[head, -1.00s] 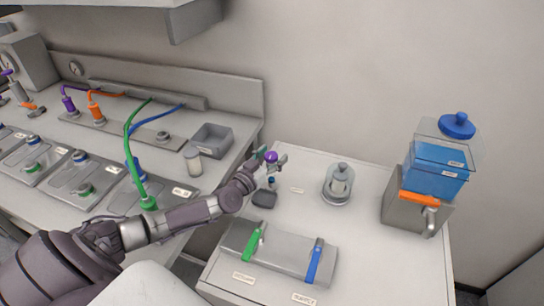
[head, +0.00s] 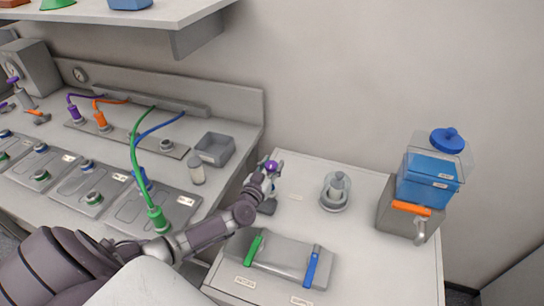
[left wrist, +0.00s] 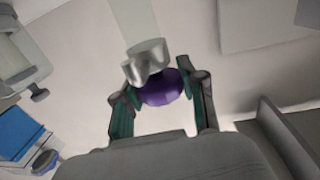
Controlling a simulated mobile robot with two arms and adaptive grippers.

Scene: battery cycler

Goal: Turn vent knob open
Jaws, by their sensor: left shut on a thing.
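A purple round knob (head: 271,166) shows at the left back of the right-hand white cabinet. My left gripper (head: 273,169) is shut on it, and the arm reaches in from the left. In the left wrist view the purple knob (left wrist: 160,90) sits between the two fingers of my left gripper (left wrist: 161,92), below a silver metal fitting (left wrist: 147,62) on a pale post. No mark for open or closed is readable on the knob. My right gripper is not in view.
The white cabinet top (head: 300,215) carries a glass bell jar (head: 335,190), a blue tank (head: 428,178) on a grey stand, and a grey block with a green lever (head: 254,249) and a blue lever (head: 312,266). A grey bin (head: 215,149) stands on the left bench.

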